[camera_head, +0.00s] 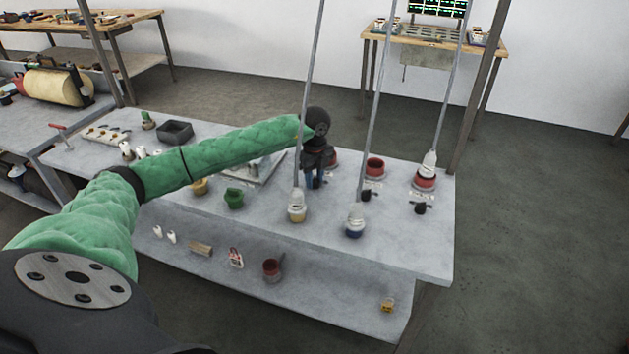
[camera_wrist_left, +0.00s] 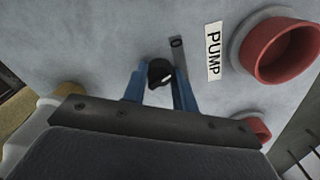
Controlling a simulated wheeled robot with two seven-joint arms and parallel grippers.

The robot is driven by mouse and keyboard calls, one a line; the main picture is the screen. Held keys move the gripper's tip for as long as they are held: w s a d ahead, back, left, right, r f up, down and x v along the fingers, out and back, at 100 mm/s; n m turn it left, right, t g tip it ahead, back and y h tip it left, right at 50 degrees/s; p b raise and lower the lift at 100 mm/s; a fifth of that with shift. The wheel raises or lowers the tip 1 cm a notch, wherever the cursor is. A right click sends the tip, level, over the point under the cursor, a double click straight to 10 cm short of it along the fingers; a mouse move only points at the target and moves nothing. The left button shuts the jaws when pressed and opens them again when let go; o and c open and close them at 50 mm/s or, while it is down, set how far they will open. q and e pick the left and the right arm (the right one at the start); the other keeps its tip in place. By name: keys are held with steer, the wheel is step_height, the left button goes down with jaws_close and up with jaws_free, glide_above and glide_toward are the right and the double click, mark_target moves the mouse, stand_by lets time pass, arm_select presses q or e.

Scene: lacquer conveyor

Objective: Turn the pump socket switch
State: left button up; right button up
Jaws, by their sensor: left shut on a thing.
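My left gripper (camera_head: 315,180) points down at the grey table (camera_head: 262,225), its arm in a green sleeve reaching in from the left. In the left wrist view, its two blue fingers (camera_wrist_left: 160,88) are shut on a small black switch knob (camera_wrist_left: 161,72), one finger on each side. A white label reading PUMP (camera_wrist_left: 214,52) lies on the table to the right of the knob. A red round socket (camera_wrist_left: 280,50) stands beyond the label. In the head view the gripper largely hides the knob. My right gripper is not in view.
Two more black knobs (camera_head: 366,195) (camera_head: 420,208) sit near red sockets (camera_head: 375,166) (camera_head: 425,183). A green cup (camera_head: 233,198) and a dark tray (camera_head: 175,132) stand to the left.

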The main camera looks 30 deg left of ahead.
arm_select(q)
steer(key=shift+n, duration=0.8)
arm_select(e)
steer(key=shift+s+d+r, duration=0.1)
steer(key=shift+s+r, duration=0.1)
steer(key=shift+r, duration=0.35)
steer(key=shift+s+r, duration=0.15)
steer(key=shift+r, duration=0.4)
arm_select(q)
steer(key=o, duration=1)
steer(key=shift+r, duration=0.1)
